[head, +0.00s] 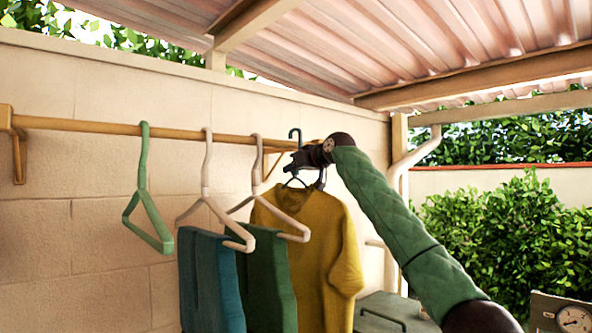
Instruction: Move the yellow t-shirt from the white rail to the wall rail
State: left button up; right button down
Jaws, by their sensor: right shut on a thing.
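The yellow t-shirt (325,250) hangs upright from a dark hanger, at the right end of the hanging clothes. My right gripper (297,164) is shut on that dark hanger (295,134), just above the shirt's collar. The hanger's hook shows at the wooden wall rail (90,126), near its right end. I cannot tell whether the hook rests over the rail or is only in front of it. The shirt's left side is partly hidden behind a pale hanger and a green garment. I cannot make out the white rail for certain. My left gripper is not in view.
An empty green hanger (142,190) hangs on the wall rail. Two pale hangers carry a blue garment (212,285) and a green garment (270,280), close left of the shirt. A pale downpipe (412,158) and a grey-green box (385,310) are at the right.

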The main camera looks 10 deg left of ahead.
jog(key=shift+w+a, duration=0.1)
jog(key=shift+w, duration=0.05)
jog(key=shift+f, duration=0.25)
dwell(0.4)
jog(key=shift+f+b, duration=0.6)
jog(key=shift+f, duration=0.45)
